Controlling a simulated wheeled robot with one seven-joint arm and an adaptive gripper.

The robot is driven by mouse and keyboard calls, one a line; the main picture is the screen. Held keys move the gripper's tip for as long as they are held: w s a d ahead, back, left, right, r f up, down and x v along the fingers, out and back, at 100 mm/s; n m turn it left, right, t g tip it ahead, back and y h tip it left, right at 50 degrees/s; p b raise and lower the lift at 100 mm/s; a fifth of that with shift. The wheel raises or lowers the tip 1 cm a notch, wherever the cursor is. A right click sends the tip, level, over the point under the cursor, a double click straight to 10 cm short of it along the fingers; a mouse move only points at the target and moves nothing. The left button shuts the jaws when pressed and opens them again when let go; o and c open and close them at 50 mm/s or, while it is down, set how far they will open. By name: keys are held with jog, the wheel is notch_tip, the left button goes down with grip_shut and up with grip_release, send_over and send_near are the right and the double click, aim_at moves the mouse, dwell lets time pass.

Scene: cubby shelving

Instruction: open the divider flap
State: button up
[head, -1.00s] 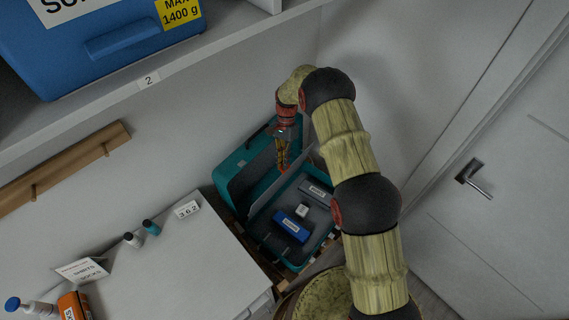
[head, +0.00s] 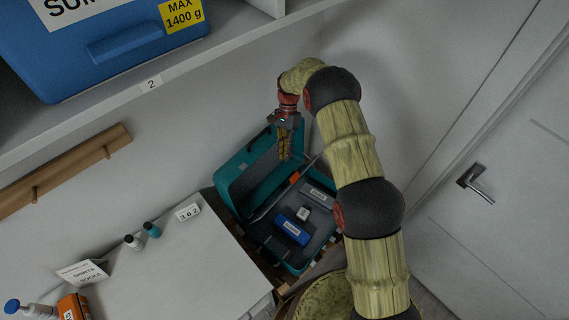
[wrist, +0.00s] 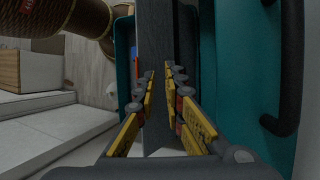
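The teal case (head: 228,190) stands open, its lid raised at the back left. The divider flap (head: 280,193) is a thin grey panel between lid and base, seen nearly edge-on, with an orange tab (head: 295,177). The lid's dark inside shows behind it. My gripper (head: 284,156) points down just above the tab, apart from it. In the wrist view my gripper's yellow fingers (wrist: 161,75) are a narrow gap apart with nothing clearly held. A dark grey surface shows behind them; I cannot tell whether it is flap or lid.
The case base holds a blue box (head: 292,228), a small white cube (head: 303,214) and a grey box (head: 317,194). A white cabinet top (head: 180,260) with small bottles is at left. A shelf (head: 150,84) with a blue bin overhangs. A door (head: 500,230) is at right.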

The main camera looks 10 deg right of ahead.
jog(key=v, duration=0.6)
dwell(0.5)
jog(key=s+d+f+n, duration=0.1)
jog(key=s+f+n, duration=0.2)
jog(key=n, duration=0.1)
jog(key=s+d+r+n+t+h+b, duration=0.1)
jog(key=s+d+r+n+t+b, duration=0.15)
jog(key=s+r, duration=0.45)
jog(key=s+d+r+n+t+b, duration=0.1)
jog(key=s+d+r+n+b, duration=0.15)
jog(key=s+r, duration=0.5)
jog(key=s+d+r+t+b, duration=0.1)
jog(key=s+b, duration=0.4)
jog(key=s, duration=0.5)
jog(key=s+d+r+n+t+b, duration=0.1)
jog(key=s+r+t+b, duration=0.3)
jog(key=s, duration=0.6)
jog(key=shift+d+t+b, duration=0.75)
jog(key=shift+t+b, duration=0.15)
jog(key=shift+t, duration=0.25)
